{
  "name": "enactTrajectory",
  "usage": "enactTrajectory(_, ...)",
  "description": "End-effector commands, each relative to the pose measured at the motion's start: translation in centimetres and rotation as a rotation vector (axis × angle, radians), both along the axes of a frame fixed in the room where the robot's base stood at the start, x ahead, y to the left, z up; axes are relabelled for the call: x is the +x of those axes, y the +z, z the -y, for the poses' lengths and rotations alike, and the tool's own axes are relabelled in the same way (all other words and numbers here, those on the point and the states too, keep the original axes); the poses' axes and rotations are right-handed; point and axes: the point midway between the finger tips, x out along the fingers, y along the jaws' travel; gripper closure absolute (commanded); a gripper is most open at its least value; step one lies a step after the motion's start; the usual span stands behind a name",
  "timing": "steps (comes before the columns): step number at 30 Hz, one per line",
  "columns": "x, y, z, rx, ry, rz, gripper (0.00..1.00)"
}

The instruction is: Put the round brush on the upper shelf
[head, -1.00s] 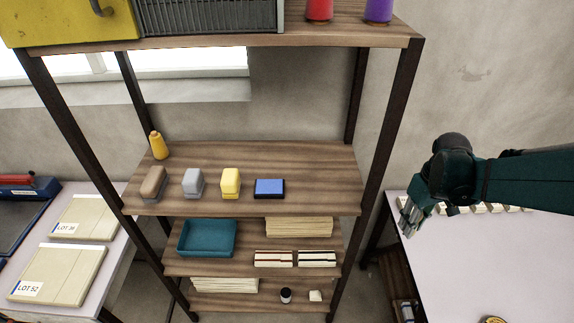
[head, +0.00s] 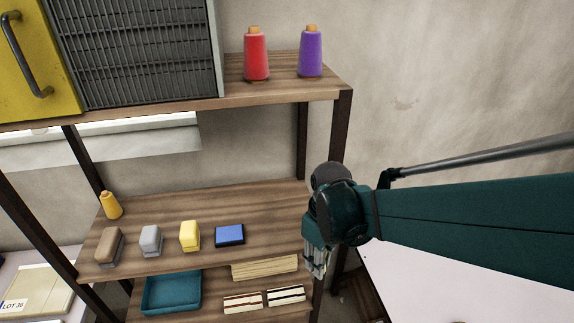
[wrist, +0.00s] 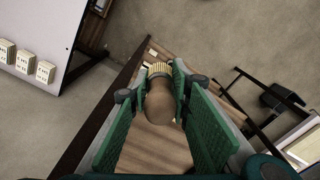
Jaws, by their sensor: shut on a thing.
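My gripper (head: 316,262) is at the right end of the shelf unit, beside its dark right post. In the wrist view its green fingers (wrist: 160,105) are shut on the round brush (wrist: 166,108), which has a rounded brown handle and pale yellow bristles at its far end. The brush cannot be made out in the head view. The top shelf (head: 280,92) is above the gripper in the picture. The shelf below it (head: 265,215) lies to the gripper's left.
The top shelf holds a red spool (head: 256,55), a purple spool (head: 311,52), a grey slatted box (head: 135,50) and a yellow cabinet (head: 25,70).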

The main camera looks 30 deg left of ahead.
Motion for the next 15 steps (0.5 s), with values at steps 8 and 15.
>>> enactTrajectory(8,-5.2,2.5,-2.8,-0.001,0.132,0.006,0.92)
enactTrajectory(15,-8.2,3.8,-4.2,-0.003,0.211,0.010,0.92)
